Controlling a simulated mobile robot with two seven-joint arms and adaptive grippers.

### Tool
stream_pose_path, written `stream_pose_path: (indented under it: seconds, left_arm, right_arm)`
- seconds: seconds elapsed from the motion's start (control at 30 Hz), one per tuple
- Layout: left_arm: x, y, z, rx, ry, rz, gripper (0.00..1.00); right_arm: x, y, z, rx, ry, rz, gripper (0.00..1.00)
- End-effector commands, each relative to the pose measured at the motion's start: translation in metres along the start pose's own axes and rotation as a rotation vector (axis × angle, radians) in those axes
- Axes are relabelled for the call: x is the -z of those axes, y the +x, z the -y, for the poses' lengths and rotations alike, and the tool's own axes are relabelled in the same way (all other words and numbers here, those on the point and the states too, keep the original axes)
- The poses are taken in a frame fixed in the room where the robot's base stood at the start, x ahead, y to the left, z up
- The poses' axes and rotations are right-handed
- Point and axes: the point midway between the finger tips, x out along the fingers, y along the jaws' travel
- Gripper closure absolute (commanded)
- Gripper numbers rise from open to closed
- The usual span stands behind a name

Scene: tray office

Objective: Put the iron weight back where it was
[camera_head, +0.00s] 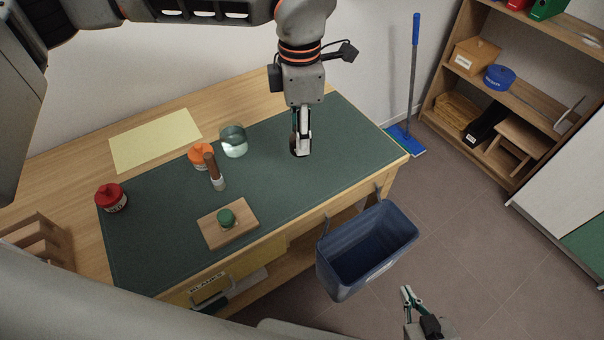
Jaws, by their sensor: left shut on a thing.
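My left gripper (300,149) points down over the right part of the dark green desk mat (352,138). It is shut on a small dark thing, mostly hidden by the fingers, which seems to be the iron weight. I cannot tell whether this thing touches the mat. My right gripper (412,291) is low in the picture, in front of the blue bin and away from the desk top. Its fingers look apart and empty.
On the mat are a glass jar (233,141), an orange-lidded jar (201,156), a wooden-handled tool (213,172), and a green-topped item (227,217) on a wooden board (242,237). A red-lidded jar (111,198) stands left. A blue bin (338,279) hangs at the desk's front.

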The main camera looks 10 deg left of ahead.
Motion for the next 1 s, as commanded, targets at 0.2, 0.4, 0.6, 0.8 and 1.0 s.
stream_pose_path:
  seconds: [0.2,0.4,0.6,0.8,1.0]
  left_arm:
    - [0.0,0.053,0.001,0.003,0.0,-0.001,1.0]
    - [0.0,0.085,0.0,-0.001,0.0,0.002,1.0]
    - [-0.001,0.096,-0.001,-0.001,-0.001,0.002,1.0]
    - [0.0,0.12,0.0,0.001,-0.001,0.0,1.0]
    - [-0.001,0.137,-0.001,-0.002,0.0,0.002,1.0]
  right_arm:
    - [0.0,0.002,-0.001,-0.002,-0.003,-0.002,1.0]
    - [0.003,0.003,-0.003,-0.006,-0.006,-0.011,1.0]
    - [0.006,0.004,-0.005,-0.009,-0.008,-0.016,1.0]
    - [0.003,0.005,-0.004,-0.008,-0.009,-0.013,1.0]
    - [0.001,0.006,-0.004,-0.008,-0.011,-0.01,1.0]
